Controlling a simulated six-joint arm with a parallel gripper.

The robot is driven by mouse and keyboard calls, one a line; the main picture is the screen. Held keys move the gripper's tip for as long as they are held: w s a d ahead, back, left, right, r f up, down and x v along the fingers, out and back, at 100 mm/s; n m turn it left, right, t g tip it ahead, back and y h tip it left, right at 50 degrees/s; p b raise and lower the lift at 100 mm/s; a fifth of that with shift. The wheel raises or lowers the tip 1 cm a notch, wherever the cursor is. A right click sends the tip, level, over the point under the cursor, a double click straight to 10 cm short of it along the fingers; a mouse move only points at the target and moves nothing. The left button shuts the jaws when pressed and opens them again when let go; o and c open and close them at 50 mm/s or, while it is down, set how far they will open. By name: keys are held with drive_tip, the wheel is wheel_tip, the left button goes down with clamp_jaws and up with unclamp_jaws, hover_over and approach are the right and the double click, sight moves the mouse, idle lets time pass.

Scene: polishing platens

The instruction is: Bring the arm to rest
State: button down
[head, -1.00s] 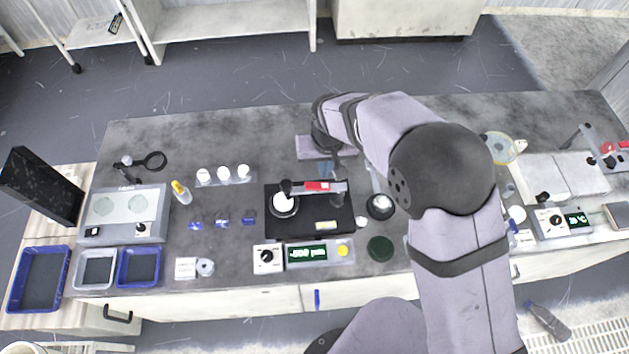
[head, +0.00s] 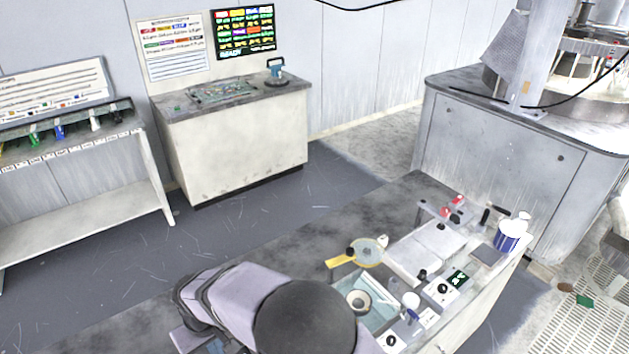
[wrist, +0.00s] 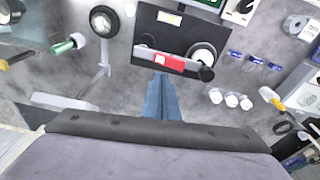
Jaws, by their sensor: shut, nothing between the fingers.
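In the wrist view, my gripper (wrist: 162,98) shows as two blue-grey fingers, closed together and empty. They point toward the black plate (wrist: 180,38) that carries a white disc (wrist: 203,54) and a bar with a red label (wrist: 170,63). I cannot tell the height of the fingertips above the bench, and I see no contact. In the head view, my arm's dark rounded joint and pale purple link fill the bottom middle, and my fingers cannot be made out there.
In the wrist view, white bottles (wrist: 231,99), a yellow-tipped bottle (wrist: 271,97) and a green-capped cylinder (wrist: 65,46) lie around my gripper. In the head view, a teal tray (head: 366,315), a yellow-handled round pan (head: 368,252) and a white-and-blue container (head: 510,235) stand on the bench.

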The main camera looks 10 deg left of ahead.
drive_tip(key=s+d+f+n+g+h, duration=0.15)
drive_tip(key=s+d, duration=0.25)
drive_tip(key=d, duration=0.4)
drive_tip(key=s+d+f+g+h, duration=0.1)
drive_tip(key=s+d+f+h, duration=0.2)
drive_tip(key=d, duration=0.4)
drive_tip(key=d+r+m+y, duration=0.1)
drive_tip(key=d+r+m, duration=0.3)
drive_tip(key=d, duration=0.5)
drive_tip(key=w+d+r+m+t+y, duration=0.1)
drive_tip(key=d+r+m, duration=0.2)
drive_tip(key=d, duration=0.7)
drive_tip(key=w+d+r+m+y, duration=0.1)
drive_tip(key=d+r+m, duration=0.3)
drive_tip(key=d, duration=0.5)
drive_tip(key=shift+w+d+r+m, duration=0.2)
drive_tip(key=shift+r+m, duration=0.1)
drive_tip(key=shift+m, duration=0.05)
